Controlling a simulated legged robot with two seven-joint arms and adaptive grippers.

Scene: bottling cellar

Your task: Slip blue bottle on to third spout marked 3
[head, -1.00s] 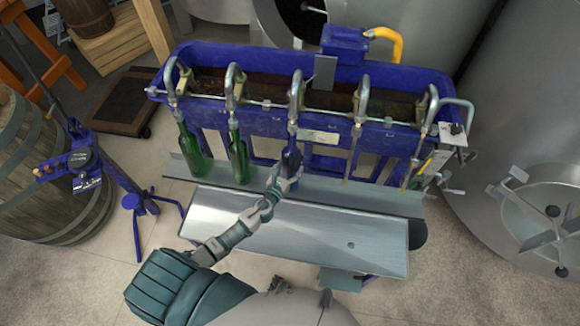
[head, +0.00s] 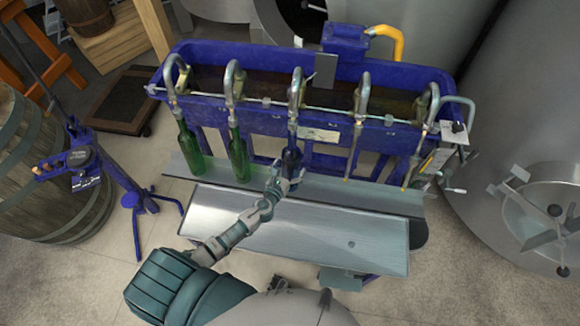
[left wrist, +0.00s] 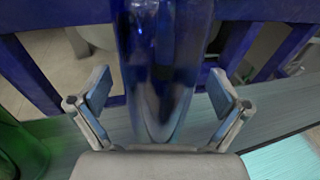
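The dark blue bottle (head: 291,158) stands upright on the filler's bottle rail, under the third, middle spout (head: 297,90), with its neck at the spout's tube. My left gripper (head: 285,182) is at the bottle's near side, low on its body. In the left wrist view the blue bottle (left wrist: 165,70) stands between the spread fingers of my left gripper (left wrist: 160,97), with gaps showing on both sides. The spout's tip inside the neck is too small to make out. My right gripper is not in view.
Green bottles stand under the first (head: 188,150) and second (head: 238,155) spouts. The two spouts on the right have no bottles. The blue trough (head: 215,112) is behind the bottles, a bare metal tray (head: 330,240) in front. A barrel (head: 50,180) stands at left, a steel tank (head: 520,130) at right.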

